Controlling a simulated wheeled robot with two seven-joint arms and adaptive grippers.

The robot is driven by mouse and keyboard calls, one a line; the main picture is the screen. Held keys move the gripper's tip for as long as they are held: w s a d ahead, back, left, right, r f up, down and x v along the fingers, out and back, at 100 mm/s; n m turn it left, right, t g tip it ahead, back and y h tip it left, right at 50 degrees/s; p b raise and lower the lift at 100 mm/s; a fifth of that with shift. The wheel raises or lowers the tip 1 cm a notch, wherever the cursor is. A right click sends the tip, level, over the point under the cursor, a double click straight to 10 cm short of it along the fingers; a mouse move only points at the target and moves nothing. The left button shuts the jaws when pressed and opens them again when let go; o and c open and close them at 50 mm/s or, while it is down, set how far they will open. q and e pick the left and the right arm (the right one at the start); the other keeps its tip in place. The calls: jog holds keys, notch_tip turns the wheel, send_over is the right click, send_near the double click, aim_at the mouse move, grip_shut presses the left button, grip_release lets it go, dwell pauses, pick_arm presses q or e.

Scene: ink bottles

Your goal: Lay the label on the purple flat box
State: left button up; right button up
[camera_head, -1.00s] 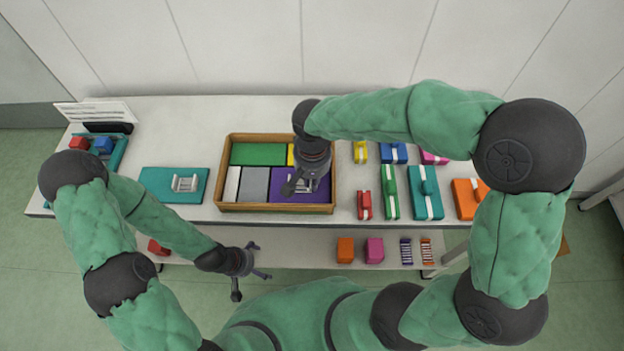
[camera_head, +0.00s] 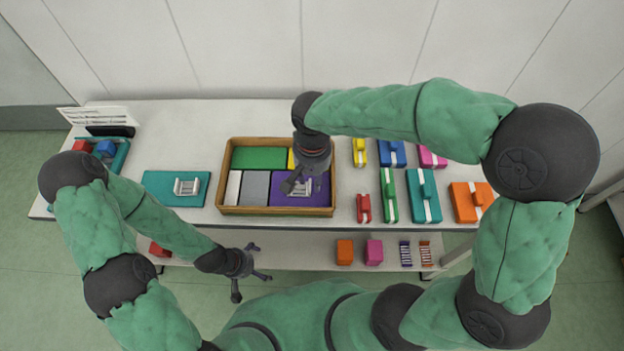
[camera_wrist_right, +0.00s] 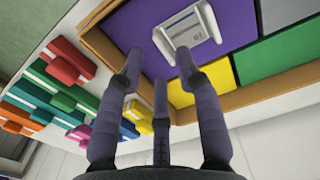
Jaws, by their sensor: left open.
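The purple flat box (camera_head: 322,188) lies in the front right of a wooden tray. The pale label (camera_head: 300,188), with two raised ends, lies on top of the purple box; it also shows in the right wrist view (camera_wrist_right: 190,33). My right gripper (camera_head: 296,188) is just above the box at the label. In the right wrist view its fingers (camera_wrist_right: 160,62) are spread apart, and one fingertip overlaps the label's near edge; I cannot tell if it touches. My left gripper (camera_head: 250,284) is open and empty in front of the table.
The wooden tray (camera_head: 270,211) also holds green, grey, white and yellow boxes. A teal plate (camera_head: 158,188) with a similar pale piece (camera_head: 187,187) lies to its left. Several coloured boxes with white bands stand to the right. A lower shelf (camera_head: 305,253) holds small blocks.

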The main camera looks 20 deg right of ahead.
notch_tip(320, 180, up, 9)
jog(key=p, duration=0.2)
jog(key=shift+f+p, duration=0.2)
jog(key=shift+p, duration=0.1)
